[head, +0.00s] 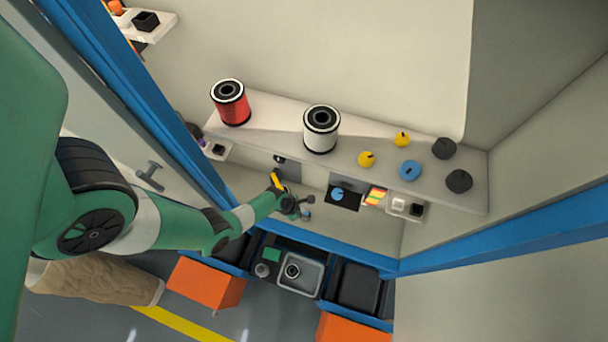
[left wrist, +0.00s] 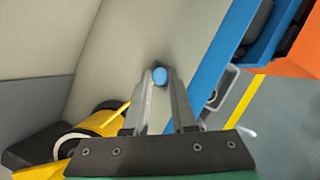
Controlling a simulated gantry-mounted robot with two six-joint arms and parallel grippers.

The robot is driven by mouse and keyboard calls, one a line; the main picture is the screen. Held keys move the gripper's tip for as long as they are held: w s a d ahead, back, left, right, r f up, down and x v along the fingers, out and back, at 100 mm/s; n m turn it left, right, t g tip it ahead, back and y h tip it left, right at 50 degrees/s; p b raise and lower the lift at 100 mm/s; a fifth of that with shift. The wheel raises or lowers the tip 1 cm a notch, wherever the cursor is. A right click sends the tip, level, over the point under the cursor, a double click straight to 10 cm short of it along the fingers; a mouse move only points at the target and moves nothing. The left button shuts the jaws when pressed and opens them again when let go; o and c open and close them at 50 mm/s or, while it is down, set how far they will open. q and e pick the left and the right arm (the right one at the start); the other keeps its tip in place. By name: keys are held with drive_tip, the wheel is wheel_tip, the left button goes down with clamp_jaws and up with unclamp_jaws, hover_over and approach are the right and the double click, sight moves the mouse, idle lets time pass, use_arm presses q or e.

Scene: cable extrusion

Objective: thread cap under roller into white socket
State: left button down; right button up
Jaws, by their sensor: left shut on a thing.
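My left gripper (head: 303,206) is over the work surface in front of the shelf. In the left wrist view its two fingers (left wrist: 159,88) are shut on a small blue round piece, the cap (left wrist: 159,76), at the fingertips. In the head view the cap is too small to make out clearly. A yellow part (head: 276,181), possibly the roller, stands just left of the gripper; a yellow cylinder with a white ring (left wrist: 90,130) shows at left in the wrist view. The white socket (head: 398,204) sits to the right, apart from the gripper. My right gripper is out of view.
A black socket (head: 416,210) adjoins the white one. A black panel with a blue dial (head: 337,194) and a striped colour card (head: 375,196) lie between gripper and sockets. The shelf (head: 270,138) above holds a red spool (head: 231,103), a white spool (head: 321,130) and several knobs.

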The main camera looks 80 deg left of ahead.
use_arm(q)
drive_tip(key=c, duration=0.7)
unclamp_jaws()
drive_tip(key=shift+o, duration=0.2)
drive_tip(key=p+v, duration=0.6)
drive_tip(key=v, duration=0.5)
drive_tip(key=shift+r, duration=0.3)
drive_tip(key=shift+o, duration=0.3)
drive_tip(key=shift+s, duration=0.1)
drive_tip(key=o, duration=0.6)
drive_tip(key=shift+r+p, duration=0.1)
drive_tip(key=shift+p, duration=0.25)
